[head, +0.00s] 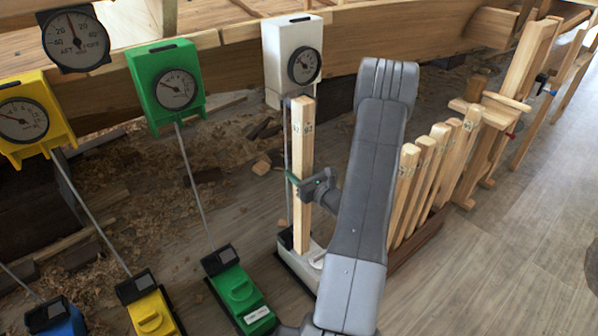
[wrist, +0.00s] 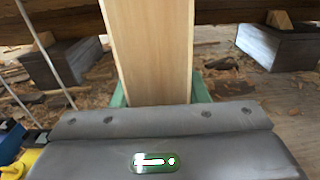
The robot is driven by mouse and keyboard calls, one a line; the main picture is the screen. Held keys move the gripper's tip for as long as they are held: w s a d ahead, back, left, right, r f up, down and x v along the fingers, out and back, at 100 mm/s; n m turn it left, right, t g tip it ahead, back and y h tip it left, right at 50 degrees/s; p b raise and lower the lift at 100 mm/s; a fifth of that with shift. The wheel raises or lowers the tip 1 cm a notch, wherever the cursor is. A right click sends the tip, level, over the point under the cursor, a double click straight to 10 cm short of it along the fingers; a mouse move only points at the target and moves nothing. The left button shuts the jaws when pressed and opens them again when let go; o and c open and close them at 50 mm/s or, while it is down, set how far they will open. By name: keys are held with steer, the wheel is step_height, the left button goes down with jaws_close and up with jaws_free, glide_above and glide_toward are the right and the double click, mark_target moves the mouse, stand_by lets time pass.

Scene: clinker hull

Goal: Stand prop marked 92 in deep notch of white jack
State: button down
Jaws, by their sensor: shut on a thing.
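The wooden prop (head: 302,150) is upright in the head view, with a small dark mark near its top that is too small to read surely. My gripper (head: 301,184) is shut on it around mid-height; the wrist view shows the prop (wrist: 152,50) between the green fingertips (wrist: 160,95). The prop's foot is at the white jack's base (head: 311,256); I cannot tell whether it touches or sits in a notch. The white jack's gauge head (head: 279,50) is above, close to the prop's top. The deep notch is not clearly visible.
Green (head: 240,300) and yellow (head: 152,314) jack bases stand to the left, with a blue one (head: 62,322) beyond. Several wooden props (head: 420,180) stand in a rack right of my arm. The hull planking (head: 230,60) runs overhead. Floor at the right is clear.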

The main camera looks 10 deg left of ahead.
steer(key=shift+f, duration=0.4)
steer(key=shift+w+a+r, duration=0.15)
steer(key=shift+w+a, duration=0.25)
steer(key=shift+a, duration=0.1)
steer(key=b+x, duration=0.1)
steer(key=x, duration=0.5)
steer(key=shift+w+a, duration=0.15)
steer(key=shift+a, duration=0.05)
steer(key=shift+f+b, duration=0.45)
stand_by(0.4)
steer(key=shift+w+a, duration=0.15)
steer(key=shift+a, duration=0.05)
stand_by(0.7)
steer(key=c, duration=0.7)
jaws_free()
steer(key=shift+c, duration=0.2)
